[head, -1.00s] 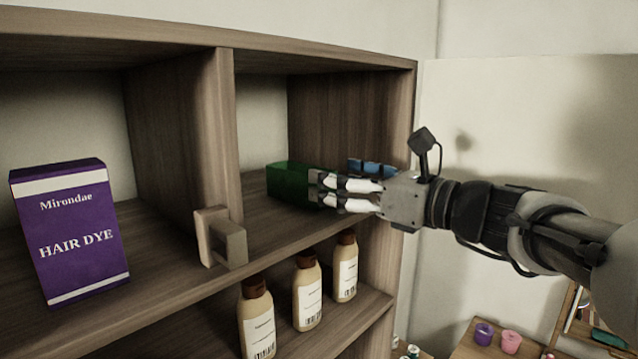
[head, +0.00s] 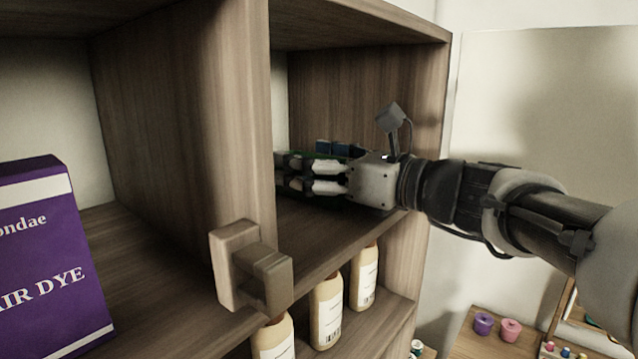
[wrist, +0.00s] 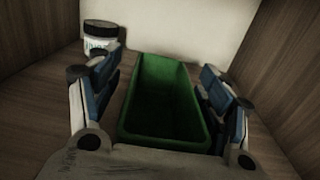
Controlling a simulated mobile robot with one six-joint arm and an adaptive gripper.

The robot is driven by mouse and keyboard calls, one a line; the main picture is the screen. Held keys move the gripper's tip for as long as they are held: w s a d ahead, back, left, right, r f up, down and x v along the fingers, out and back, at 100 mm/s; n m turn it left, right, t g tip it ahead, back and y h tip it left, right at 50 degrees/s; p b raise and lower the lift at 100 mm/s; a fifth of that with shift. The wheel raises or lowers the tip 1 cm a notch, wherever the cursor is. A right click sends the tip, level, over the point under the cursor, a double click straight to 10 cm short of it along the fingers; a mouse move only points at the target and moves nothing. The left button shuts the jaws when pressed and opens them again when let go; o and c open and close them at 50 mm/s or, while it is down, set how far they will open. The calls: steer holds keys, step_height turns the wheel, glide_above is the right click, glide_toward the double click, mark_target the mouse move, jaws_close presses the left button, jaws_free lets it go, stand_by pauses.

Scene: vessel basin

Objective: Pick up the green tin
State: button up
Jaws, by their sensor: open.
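The green tin (wrist: 166,78) is a long, open-topped box on the wooden shelf. In the wrist view it lies lengthwise between the blue-padded fingers of my gripper (head: 298,172). My gripper is open, with fingers along both sides of the tin. A gap shows on the left; on the right the fingers are close to the wall, and I cannot tell whether they touch. In the head view my gripper reaches into the right compartment, and the fingers and divider hide almost all of the tin.
A jar with a dark lid (wrist: 100,36) stands behind the left fingers. The divider (head: 232,120) with a wooden block handle (head: 240,270) is left of my gripper. A purple hair dye box (head: 45,260) stands in the left compartment. Pale bottles (head: 327,312) stand on the shelf below.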

steer(key=shift+s+d+r, duration=0.2)
steer(key=shift+s+d, duration=0.35)
steer(key=shift+d, duration=0.05)
steer(key=shift+c, duration=1)
steer(key=shift+w+a+f, duration=0.2)
steer(key=shift+w+a, duration=0.25)
steer(key=shift+c, duration=2.1)
steer(key=shift+s+d+r, duration=0.15)
steer(key=shift+s+d, duration=0.1)
steer(key=shift+c, duration=1.3)
steer(key=shift+w+a, duration=0.2)
steer(key=shift+c, duration=1.4)
steer(key=shift+s+d, duration=0.1)
